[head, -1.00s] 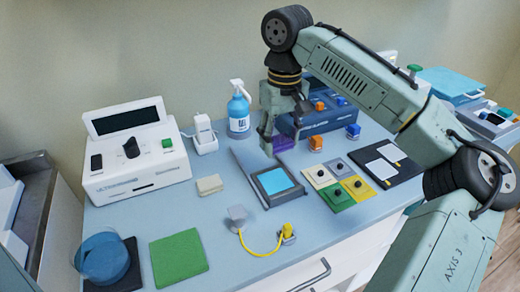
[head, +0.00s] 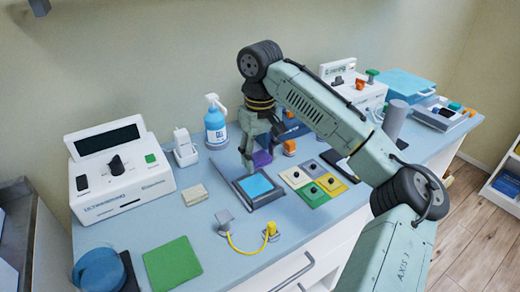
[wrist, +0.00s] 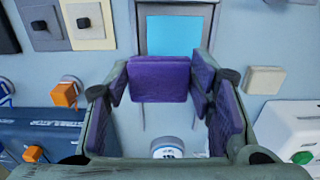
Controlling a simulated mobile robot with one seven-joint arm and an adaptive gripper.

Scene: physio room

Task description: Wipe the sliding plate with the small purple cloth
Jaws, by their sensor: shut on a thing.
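The small purple cloth (head: 262,158) is held in my gripper (head: 260,152), just behind the sliding plate. In the wrist view the purple cloth (wrist: 158,80) shows between the fingers of my gripper (wrist: 160,92), with more purple along both fingers. The sliding plate (head: 257,186) is a dark grey frame with a light blue face, set on two thin rails on the counter. In the wrist view the sliding plate (wrist: 174,36) lies beyond the cloth. I cannot tell whether the cloth touches it.
A spray bottle (head: 215,122) stands behind left of the plate. A beige block (head: 194,195) lies to its left. Several coloured knobbed tiles (head: 313,194) lie to its right. A yellow cable (head: 243,248) arcs in front. A white ultrasound unit (head: 120,170) stands at left.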

